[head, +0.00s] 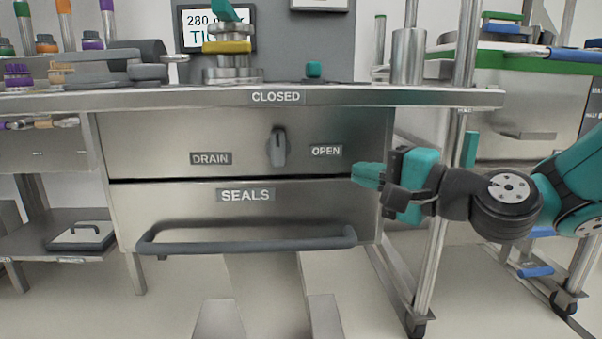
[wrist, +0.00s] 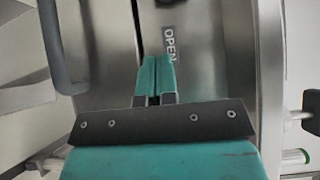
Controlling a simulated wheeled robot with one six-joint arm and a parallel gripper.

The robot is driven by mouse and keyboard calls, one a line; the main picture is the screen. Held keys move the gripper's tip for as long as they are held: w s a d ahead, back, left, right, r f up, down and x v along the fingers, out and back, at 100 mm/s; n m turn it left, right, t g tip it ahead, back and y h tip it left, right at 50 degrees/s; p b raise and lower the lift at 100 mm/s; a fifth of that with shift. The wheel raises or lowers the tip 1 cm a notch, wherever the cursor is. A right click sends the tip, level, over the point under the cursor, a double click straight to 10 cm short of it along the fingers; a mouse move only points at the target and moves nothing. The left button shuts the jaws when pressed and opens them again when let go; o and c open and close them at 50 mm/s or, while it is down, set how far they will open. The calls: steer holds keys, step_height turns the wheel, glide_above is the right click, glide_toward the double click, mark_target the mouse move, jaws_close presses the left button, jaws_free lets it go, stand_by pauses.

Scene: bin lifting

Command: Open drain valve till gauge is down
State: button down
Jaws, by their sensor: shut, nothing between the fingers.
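The drain valve knob (head: 278,147) is a dark grey handle on the steel front panel, standing upright and pointing at the CLOSED label (head: 276,97). The DRAIN label (head: 211,159) is to its left and the OPEN label (head: 326,151) to its right. The gauge display (head: 208,30) at the back reads 280 and is partly hidden behind a stack with a yellow ring. My gripper (head: 362,174) is shut and empty, right of the knob and a little lower, apart from it. In the wrist view my gripper (wrist: 157,62) points at the panel near the OPEN label (wrist: 169,45).
A SEALS drawer (head: 245,195) with a long grey bar handle (head: 245,242) is below the valve panel. The steel table edge (head: 180,98) juts out above the knob. A steel post (head: 440,230) stands just behind my arm. The space before the knob is clear.

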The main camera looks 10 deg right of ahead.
mark_target(278, 148)
steer(key=w+a, duration=0.5)
steer(key=a, duration=0.4)
steer(key=shift+w+b, duration=0.35)
steer(key=shift+b, duration=0.05)
steer(key=shift+a, duration=0.2)
